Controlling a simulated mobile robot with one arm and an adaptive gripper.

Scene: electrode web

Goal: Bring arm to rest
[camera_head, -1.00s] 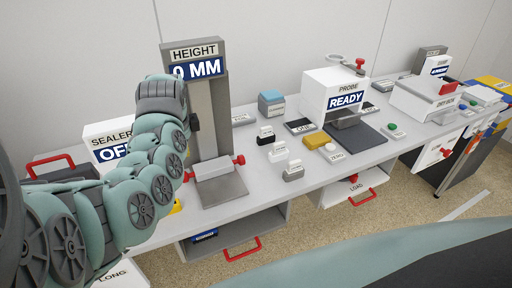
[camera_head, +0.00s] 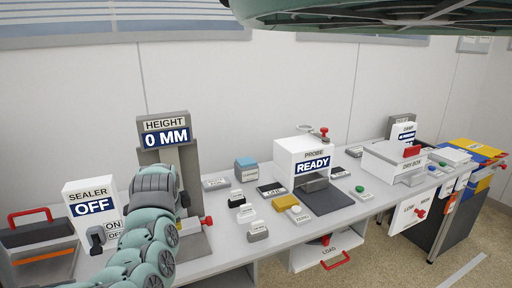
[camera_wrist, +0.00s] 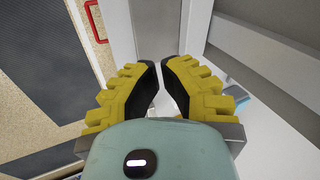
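My arm (camera_head: 152,232) rises at the lower left of the head view, in front of the height stand and beside the sealer. My gripper does not show in the head view. In the wrist view my gripper (camera_wrist: 160,66) has two yellow stepped fingers with black pads. The fingertips are close together with a narrow gap, and I see nothing held between them. The height stand (camera_head: 166,133) reads 0 MM. The sealer (camera_head: 91,208) reads OFF.
The bench (camera_head: 228,258) carries the probe box (camera_head: 302,152), reading READY, the dry box (camera_head: 400,160) and several small blocks. The load drawer (camera_head: 310,258) is open below. A red handle (camera_wrist: 95,20) shows in the wrist view.

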